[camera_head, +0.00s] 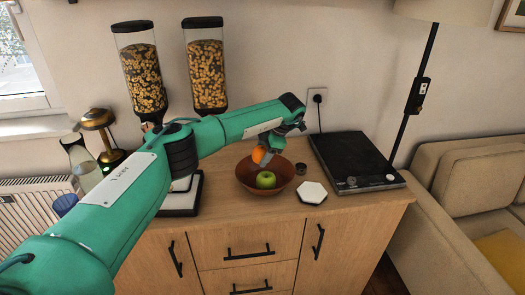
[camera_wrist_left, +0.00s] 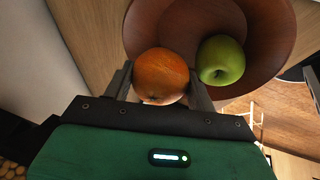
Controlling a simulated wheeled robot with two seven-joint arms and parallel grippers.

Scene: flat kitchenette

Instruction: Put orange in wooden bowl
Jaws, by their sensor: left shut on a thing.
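The orange (camera_head: 258,154) is between the fingers of my left gripper (camera_head: 268,156), over the back left part of the wooden bowl. The gripper is shut on it. In the left wrist view the orange (camera_wrist_left: 161,73) sits between the two fingertips (camera_wrist_left: 160,82), with the bowl (camera_wrist_left: 172,22) behind it. The brown wooden bowl (camera_head: 247,181) stands on the counter and holds a green apple (camera_head: 266,180). The apple also shows beside the orange in the left wrist view (camera_wrist_left: 221,60). I cannot tell whether the orange touches the bowl. My right gripper is not in view.
A white hexagonal coaster (camera_head: 312,192) and a small dark round object (camera_head: 301,168) lie right of the bowl. A black hob (camera_head: 355,160) is farther right. Two cereal dispensers (camera_head: 142,75) are behind my arm on the left. The counter front (camera_head: 300,212) is clear.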

